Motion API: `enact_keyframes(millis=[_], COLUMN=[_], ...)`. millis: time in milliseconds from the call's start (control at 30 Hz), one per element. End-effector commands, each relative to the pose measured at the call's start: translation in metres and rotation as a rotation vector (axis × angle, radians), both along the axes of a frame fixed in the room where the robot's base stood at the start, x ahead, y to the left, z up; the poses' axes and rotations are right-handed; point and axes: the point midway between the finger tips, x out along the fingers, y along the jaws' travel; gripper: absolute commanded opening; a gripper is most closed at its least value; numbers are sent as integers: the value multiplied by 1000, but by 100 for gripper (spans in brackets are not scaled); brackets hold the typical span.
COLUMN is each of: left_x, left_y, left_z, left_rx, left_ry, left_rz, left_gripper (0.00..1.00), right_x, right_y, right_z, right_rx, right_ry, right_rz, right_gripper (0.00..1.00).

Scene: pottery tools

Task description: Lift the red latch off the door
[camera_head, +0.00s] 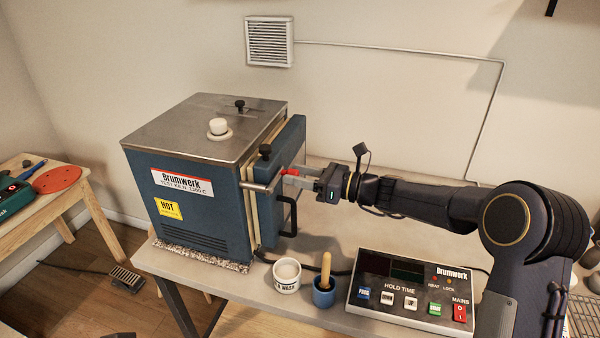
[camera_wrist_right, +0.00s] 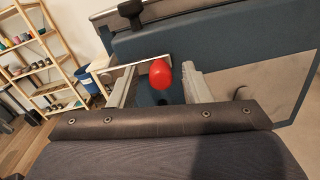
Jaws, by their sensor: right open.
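The red latch (camera_head: 290,172) is at the front edge of the blue kiln's door (camera_head: 291,150). In the right wrist view its rounded red end (camera_wrist_right: 160,74) sits between the two fingers, with gaps beside it. My right gripper (camera_head: 296,178) is open and reaches the latch from the right; in its wrist view the fingers (camera_wrist_right: 158,90) stand on either side of the red end. A metal bar (camera_head: 262,187) runs beside the latch. The door has a black handle (camera_head: 289,216) below. The latch's lower part is hidden. My left gripper is not seen.
The kiln (camera_head: 195,205) stands on the grey table. A white wash cup (camera_head: 287,276), a blue pot with a wooden-handled tool (camera_head: 324,290) and a control box (camera_head: 412,290) stand before it. Black knobs and a white plug top the kiln. Bare table lies behind my right forearm.

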Motion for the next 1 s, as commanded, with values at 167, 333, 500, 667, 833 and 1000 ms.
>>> enact_keyframes(millis=[167, 333, 500, 667, 833, 1000], left_x=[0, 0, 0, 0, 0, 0], left_y=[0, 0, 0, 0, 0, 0], left_z=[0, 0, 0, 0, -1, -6], left_rx=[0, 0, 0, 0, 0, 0], left_ry=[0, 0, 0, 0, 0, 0], left_rz=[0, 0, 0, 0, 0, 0], left_gripper=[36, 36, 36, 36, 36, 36], right_x=[1, 0, 0, 0, 0, 0], right_y=[1, 1, 1, 1, 0, 0], right_z=[-1, 0, 0, 0, 0, 1], right_rx=[0, 0, 0, 0, -1, -9], right_ry=[0, 0, 0, 0, -3, -32], right_rz=[-1, 0, 0, 0, 0, -1], right_gripper=[44, 31, 9, 0, 0, 0])
